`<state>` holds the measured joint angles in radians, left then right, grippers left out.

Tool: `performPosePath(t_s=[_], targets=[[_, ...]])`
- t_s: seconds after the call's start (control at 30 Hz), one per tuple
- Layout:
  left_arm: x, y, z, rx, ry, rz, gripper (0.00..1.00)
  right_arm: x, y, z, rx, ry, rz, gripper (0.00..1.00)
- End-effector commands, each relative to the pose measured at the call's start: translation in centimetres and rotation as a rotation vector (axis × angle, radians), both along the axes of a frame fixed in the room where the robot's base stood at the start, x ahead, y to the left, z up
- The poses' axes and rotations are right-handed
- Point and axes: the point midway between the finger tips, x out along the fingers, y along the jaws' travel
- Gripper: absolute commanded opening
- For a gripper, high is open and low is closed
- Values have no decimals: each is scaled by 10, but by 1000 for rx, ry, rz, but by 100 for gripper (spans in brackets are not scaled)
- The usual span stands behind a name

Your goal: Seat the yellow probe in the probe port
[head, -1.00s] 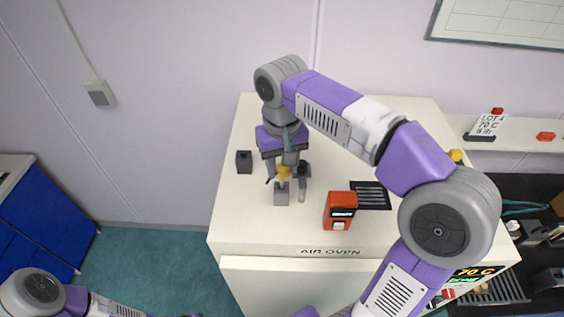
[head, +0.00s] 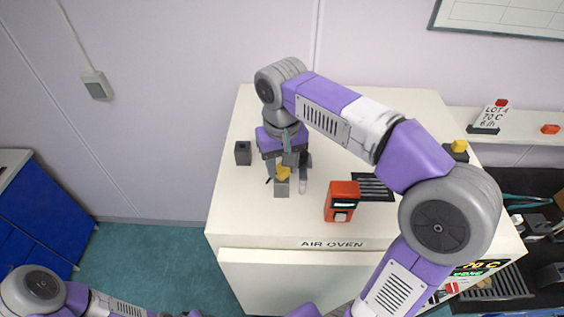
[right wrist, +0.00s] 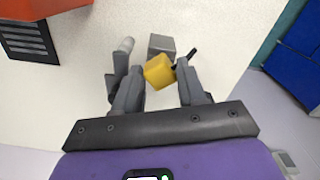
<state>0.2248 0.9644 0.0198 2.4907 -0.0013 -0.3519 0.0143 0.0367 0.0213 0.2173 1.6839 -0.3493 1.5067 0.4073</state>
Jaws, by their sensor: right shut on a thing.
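My right gripper (head: 284,170) is shut on the yellow probe (head: 283,174), low over the top of the air oven. In the right wrist view the probe's yellow body (right wrist: 158,71) sits between the fingers, tilted, with a dark stem sticking out to the right. A small grey block (head: 281,189) stands right at the probe, on its near side in the head view; whether they touch I cannot tell. A dark grey block with a dark spot on top (head: 243,153) stands to the left. Which block is the probe port I cannot tell. My left gripper is out of view.
A grey, pale-ended cylinder (head: 303,180) stands close right of the gripper. A red-orange device (head: 341,202) and a black vent (head: 374,187) are further right. Another yellow piece (head: 459,146) sits at the oven's right edge. The oven's front left top is clear.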

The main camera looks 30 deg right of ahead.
Motion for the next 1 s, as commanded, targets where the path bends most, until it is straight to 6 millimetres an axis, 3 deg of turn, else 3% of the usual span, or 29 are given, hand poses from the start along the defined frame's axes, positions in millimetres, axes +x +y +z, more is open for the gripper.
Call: performPosePath(t_s=[0.27, 0.3, 0.47, 0.77, 1.0], targets=[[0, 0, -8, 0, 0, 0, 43, 0, 0, -11, 0, 0, 0, 10], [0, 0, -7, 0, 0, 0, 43, 0, 0, -10, 0, 0, 0, 45], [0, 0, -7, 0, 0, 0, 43, 0, 0, -9, 0, 0, 0, 69], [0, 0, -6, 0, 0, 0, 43, 0, 0, -9, 0, 0, 0, 70], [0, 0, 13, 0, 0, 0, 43, 0, 0, 11, 0, 0, 0, 70]])
